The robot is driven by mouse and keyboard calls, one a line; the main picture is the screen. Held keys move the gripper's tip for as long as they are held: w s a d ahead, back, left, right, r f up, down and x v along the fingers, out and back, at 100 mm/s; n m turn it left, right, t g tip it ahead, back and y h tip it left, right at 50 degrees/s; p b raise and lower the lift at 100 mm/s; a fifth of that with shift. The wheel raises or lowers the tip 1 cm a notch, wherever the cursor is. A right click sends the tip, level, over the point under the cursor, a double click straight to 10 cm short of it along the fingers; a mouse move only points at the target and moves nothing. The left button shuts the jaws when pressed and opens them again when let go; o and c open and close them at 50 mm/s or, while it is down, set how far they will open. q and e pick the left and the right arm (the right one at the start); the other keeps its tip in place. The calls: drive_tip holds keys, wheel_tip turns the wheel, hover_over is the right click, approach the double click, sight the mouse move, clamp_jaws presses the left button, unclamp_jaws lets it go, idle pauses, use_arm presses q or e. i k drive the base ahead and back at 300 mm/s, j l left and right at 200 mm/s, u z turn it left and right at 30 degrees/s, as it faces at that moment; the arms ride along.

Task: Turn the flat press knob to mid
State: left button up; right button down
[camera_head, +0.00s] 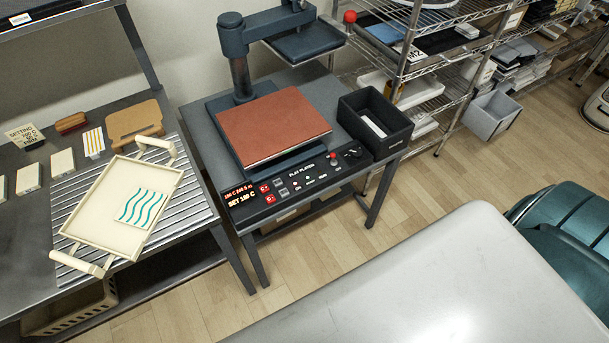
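The flat press (267,125) stands on a dark table in the middle of the view. It has a reddish-brown lower plate, and its dark upper plate (305,43) is swung off to the back right. The sloped control panel (298,181) is on its front edge. The black round press knob (352,153) is at the panel's right end; its pointer is too small to read surely. Neither of my grippers is in view.
A black open bin (375,122) stands right of the press, close to the knob. A cream tray (128,207) with a wavy teal-striped card lies on the left bench. Wire shelves (412,75) stand behind. The space in front of the panel is clear.

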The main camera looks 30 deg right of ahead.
sight(357, 154)
drive_tip(key=z, duration=1.3)
drive_tip(key=i+l, duration=0.1)
drive_tip(key=l, duration=0.2)
drive_tip(key=l+u, duration=0.1)
drive_tip(key=l, duration=0.2)
drive_tip(key=i, duration=0.05)
